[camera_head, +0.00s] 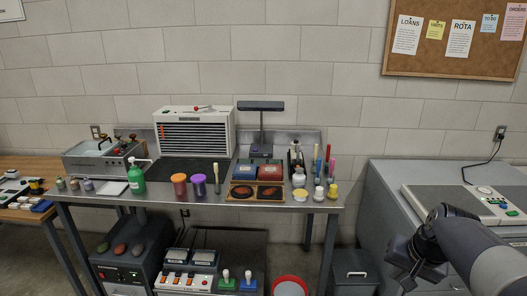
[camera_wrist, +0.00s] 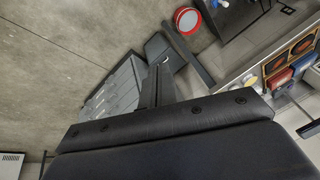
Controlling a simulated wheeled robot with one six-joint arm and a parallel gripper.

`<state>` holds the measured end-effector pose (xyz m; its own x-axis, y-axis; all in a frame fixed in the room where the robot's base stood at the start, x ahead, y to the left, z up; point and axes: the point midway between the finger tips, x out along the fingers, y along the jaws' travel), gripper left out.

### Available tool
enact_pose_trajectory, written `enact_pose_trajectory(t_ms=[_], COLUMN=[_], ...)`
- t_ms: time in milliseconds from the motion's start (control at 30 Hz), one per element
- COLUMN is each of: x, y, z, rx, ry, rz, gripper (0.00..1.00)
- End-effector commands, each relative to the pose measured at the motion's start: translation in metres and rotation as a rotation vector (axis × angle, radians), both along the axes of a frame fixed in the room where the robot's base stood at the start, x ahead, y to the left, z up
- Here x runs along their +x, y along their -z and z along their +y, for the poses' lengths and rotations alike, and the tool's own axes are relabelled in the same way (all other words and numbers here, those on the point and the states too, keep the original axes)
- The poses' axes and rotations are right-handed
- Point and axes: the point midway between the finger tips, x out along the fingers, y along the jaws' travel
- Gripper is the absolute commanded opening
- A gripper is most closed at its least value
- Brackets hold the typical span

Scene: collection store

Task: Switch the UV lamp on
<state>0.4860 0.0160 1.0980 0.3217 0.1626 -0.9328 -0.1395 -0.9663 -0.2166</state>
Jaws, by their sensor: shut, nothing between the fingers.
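The likely UV lamp (camera_head: 260,107) stands at the back of the steel bench, right of the white louvred unit. In the head view my wrist is at the lower right, in front of the grey cabinet, well apart from the lamp.
The bench (camera_head: 230,203) holds a green bottle (camera_head: 136,178), orange and purple cups, blue and red boxes (camera_head: 270,174), and small jars in front of the lamp. A red bin (camera_head: 290,284) and a dark bin (camera_head: 354,272) stand below. The grey cabinet (camera_head: 385,190) is at right.

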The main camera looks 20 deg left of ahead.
Motion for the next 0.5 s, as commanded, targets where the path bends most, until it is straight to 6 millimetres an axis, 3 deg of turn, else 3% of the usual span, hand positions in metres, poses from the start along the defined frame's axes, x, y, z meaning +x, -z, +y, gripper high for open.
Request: enact_pose_trajectory(t_ms=[33,200,400,500], x=[0.03,0.12,0.213,0.249], y=[-0.003,-0.007,0.003,0.012], z=[-0.001,-0.004,-0.011,-0.015], rx=[0.021,0.093,0.177,0.213], ry=[0.017,0.068,0.124,0.147], rz=[-0.015,-0.077,-0.149,-0.18], gripper=[0.0,0.0,0.0,0.0])
